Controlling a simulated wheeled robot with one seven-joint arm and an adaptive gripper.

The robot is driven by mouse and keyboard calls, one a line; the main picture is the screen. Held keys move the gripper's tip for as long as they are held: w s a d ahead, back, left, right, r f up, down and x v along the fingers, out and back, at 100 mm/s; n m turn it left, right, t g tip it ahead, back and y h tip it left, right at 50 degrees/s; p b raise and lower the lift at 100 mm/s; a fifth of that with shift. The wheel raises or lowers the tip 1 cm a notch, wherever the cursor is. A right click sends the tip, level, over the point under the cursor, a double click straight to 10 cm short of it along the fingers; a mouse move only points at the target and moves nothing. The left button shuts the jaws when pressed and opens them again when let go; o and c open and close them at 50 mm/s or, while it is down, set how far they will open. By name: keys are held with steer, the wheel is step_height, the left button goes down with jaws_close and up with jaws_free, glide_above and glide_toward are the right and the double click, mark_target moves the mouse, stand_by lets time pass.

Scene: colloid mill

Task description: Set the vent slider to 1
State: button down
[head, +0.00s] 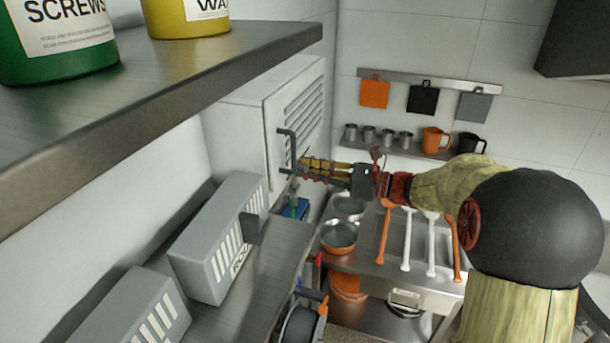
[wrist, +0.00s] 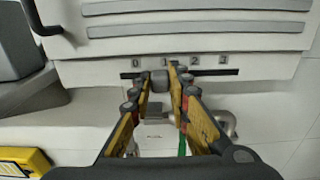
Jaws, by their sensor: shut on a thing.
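The vent slider knob (wrist: 159,82) is a small grey block on a dark horizontal slot (wrist: 228,72) low on the white louvred cabinet (wrist: 110,70). The knob sits slightly left of the 1 mark (wrist: 172,63). My gripper (wrist: 164,84) has its yellow fingers around the knob, one on each side, and is shut on it. In the head view my gripper (head: 302,166) reaches the cabinet's front (head: 295,110), and its fingers hide the knob there.
A dark bar handle (head: 290,150) sticks out from the cabinet beside my gripper. Grey slotted boxes (head: 215,235) stand on the counter at left. Pans (head: 340,238) and long-handled tools (head: 408,240) lie below my arm. A shelf (head: 190,75) hangs at upper left.

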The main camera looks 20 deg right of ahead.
steer(key=shift+w+d, duration=0.2)
steer(key=shift+w, duration=0.05)
steer(key=c, duration=1.7)
jaws_free()
steer(key=shift+w+d, duration=0.1)
steer(key=v, duration=1.2)
